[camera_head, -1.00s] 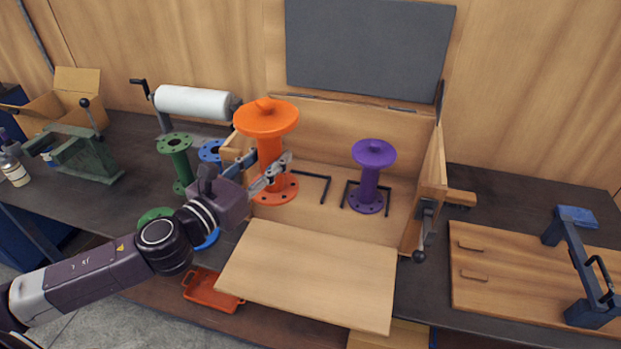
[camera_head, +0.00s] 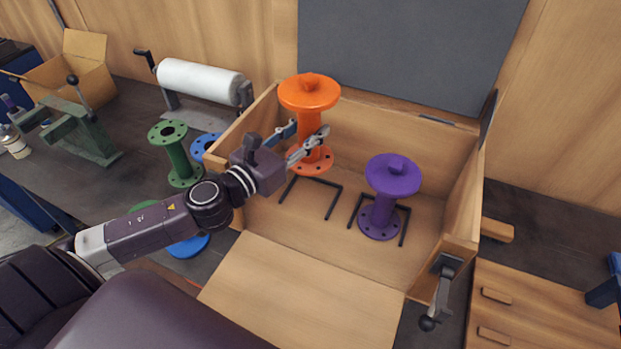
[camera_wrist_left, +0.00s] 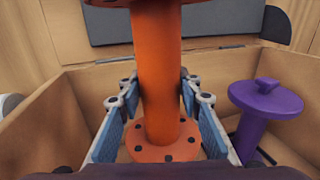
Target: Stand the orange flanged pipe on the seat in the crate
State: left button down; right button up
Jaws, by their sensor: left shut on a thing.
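The orange flanged pipe (camera_head: 309,122) is upright in my left gripper (camera_head: 302,142), whose fingers are shut around its stem. In the left wrist view the orange pipe (camera_wrist_left: 158,75) stands between the two blue-padded fingers, its bolted lower flange below them. It is over the left part of the open wooden crate (camera_head: 262,228), behind a black bracket seat (camera_head: 317,186). Whether its lower flange touches the floor cannot be told. A purple flanged pipe (camera_head: 383,203) stands upright at a second black bracket (camera_head: 404,226) to the right. It also shows in the left wrist view (camera_wrist_left: 252,131). My right gripper is not visible.
The crate's front panel (camera_head: 300,290) lies folded down. A clamp (camera_head: 443,278) is on its right front corner. Green (camera_head: 176,155) and blue (camera_head: 204,147) flanged pipes stand left of the crate, near a white roll (camera_head: 199,79).

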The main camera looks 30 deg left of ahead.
pick_arm(q)
notch_tip(320, 180, down, 4)
jog(key=shift+w+f+b, duration=0.15)
jog(key=shift+b, duration=0.15)
notch_tip(320, 180, down, 10)
jog(key=b, duration=0.2)
jog(key=shift+f+b, duration=0.15)
jog(key=shift+b, duration=0.25)
jog(key=shift+w, duration=0.1)
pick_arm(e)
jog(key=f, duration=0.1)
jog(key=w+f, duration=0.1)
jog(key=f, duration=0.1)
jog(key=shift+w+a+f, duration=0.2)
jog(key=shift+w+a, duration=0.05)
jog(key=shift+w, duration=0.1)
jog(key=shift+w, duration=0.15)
